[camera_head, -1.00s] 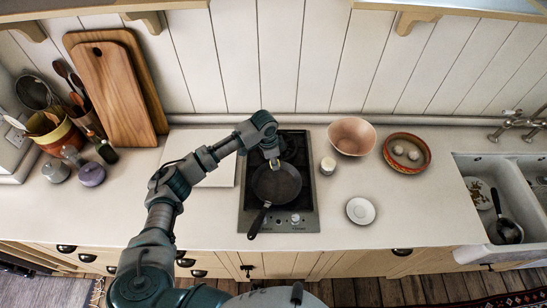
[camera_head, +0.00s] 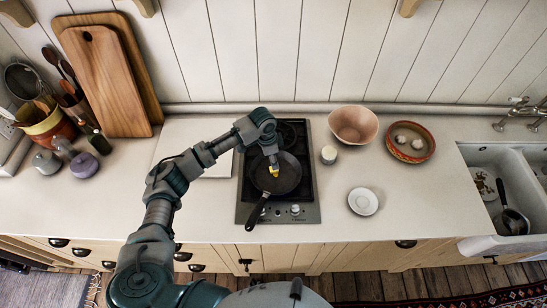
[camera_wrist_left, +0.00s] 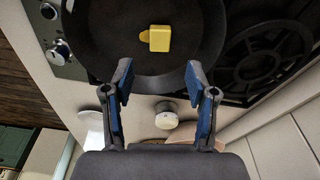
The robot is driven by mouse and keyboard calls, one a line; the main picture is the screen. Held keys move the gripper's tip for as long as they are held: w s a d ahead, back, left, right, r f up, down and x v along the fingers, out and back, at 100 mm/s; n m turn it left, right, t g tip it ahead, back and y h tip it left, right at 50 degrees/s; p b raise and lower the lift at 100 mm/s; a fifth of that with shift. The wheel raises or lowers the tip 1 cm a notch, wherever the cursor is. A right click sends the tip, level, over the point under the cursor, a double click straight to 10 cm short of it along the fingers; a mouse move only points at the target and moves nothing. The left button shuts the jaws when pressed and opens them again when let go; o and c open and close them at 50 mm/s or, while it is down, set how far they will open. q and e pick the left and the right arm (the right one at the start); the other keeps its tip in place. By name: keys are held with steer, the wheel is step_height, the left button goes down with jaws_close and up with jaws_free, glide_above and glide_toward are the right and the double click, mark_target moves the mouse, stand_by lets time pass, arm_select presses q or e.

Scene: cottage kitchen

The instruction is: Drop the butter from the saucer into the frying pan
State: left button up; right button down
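The yellow butter (camera_head: 274,172) shows against the dark inside of the frying pan (camera_head: 288,182), just below my left gripper (camera_head: 271,160). In the left wrist view the butter (camera_wrist_left: 159,39) lies beyond my left gripper's fingertips (camera_wrist_left: 159,80), over the pan's floor (camera_wrist_left: 110,45). The fingers are spread wide with nothing between them. I cannot tell for sure whether the butter rests on the pan. The pan stands on the black hob with its handle toward the front. The white saucer (camera_head: 363,201) is empty on the counter to the right. My right gripper is not in view.
The hob (camera_head: 308,212) has knobs at its front. A small white pot (camera_head: 328,155), a pink bowl (camera_head: 353,125) and a patterned bowl (camera_head: 409,142) stand to the right. A sink (camera_head: 480,160) is at far right. Cutting boards (camera_head: 105,80) lean at back left.

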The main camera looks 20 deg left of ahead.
arm_select(q)
steer(key=shift+r, duration=0.5)
step_height(320, 180, up, 11)
steer(key=a, duration=0.1)
steer(key=shift+s+a+f, duration=0.15)
steer(key=shift+s+a, duration=0.15)
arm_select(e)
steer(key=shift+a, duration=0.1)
